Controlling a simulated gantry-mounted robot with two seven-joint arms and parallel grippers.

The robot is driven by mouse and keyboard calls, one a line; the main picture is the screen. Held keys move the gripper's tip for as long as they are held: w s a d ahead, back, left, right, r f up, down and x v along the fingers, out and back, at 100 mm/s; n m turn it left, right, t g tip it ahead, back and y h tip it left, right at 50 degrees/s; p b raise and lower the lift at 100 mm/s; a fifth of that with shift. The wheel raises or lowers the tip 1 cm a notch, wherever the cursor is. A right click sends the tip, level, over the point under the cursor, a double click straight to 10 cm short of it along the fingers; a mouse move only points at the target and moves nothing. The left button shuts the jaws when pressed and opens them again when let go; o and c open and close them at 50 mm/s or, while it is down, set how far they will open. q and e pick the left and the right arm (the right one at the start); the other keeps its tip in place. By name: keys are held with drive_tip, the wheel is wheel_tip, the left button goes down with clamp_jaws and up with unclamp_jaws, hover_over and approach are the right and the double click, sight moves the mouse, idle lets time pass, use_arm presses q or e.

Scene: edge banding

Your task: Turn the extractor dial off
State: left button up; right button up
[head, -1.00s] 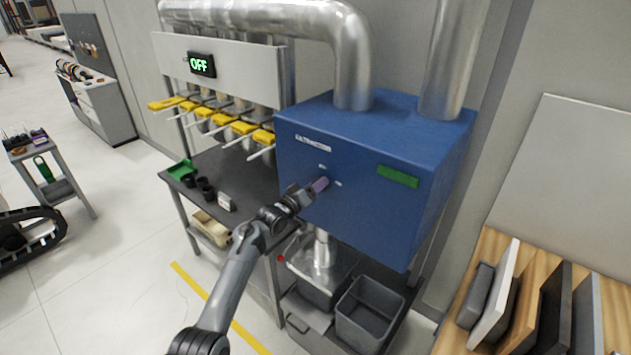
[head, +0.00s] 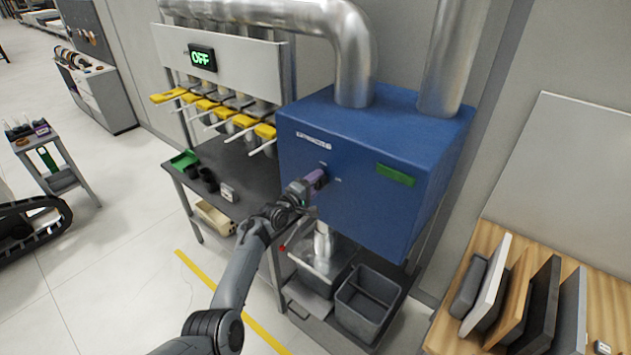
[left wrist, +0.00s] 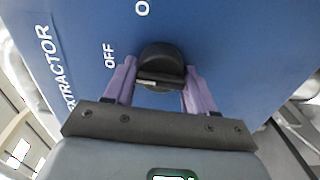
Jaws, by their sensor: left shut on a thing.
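The black extractor dial (left wrist: 160,60) sits on the front of the blue extractor box (head: 345,218). In the left wrist view the purple fingers of my left gripper (left wrist: 160,72) are shut on the dial, one on each side. A light mark shows on the dial's near edge. The white OFF label (left wrist: 109,56) is at the dial's upper left, and another label starting with O is cut off at the top. In the head view my left gripper (head: 315,181) meets the box front and hides the dial. The wall display (head: 202,58) reads OFF in green.
Yellow-handled blast gates (head: 220,113) line the pipes left of the box. A dark bench (head: 228,175) with small containers is below them. Grey bins (head: 368,303) stand under the box. Boards (head: 520,290) stand on a wooden surface at right.

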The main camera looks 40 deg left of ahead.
use_arm(q)
drive_tip(key=shift+n, duration=0.3)
idle(0.4)
drive_tip(key=o, duration=1)
drive_tip(key=shift+c, duration=0.2)
drive_tip(key=shift+s, duration=0.1)
drive_tip(key=s, duration=1)
drive_tip(key=shift+s, duration=0.35)
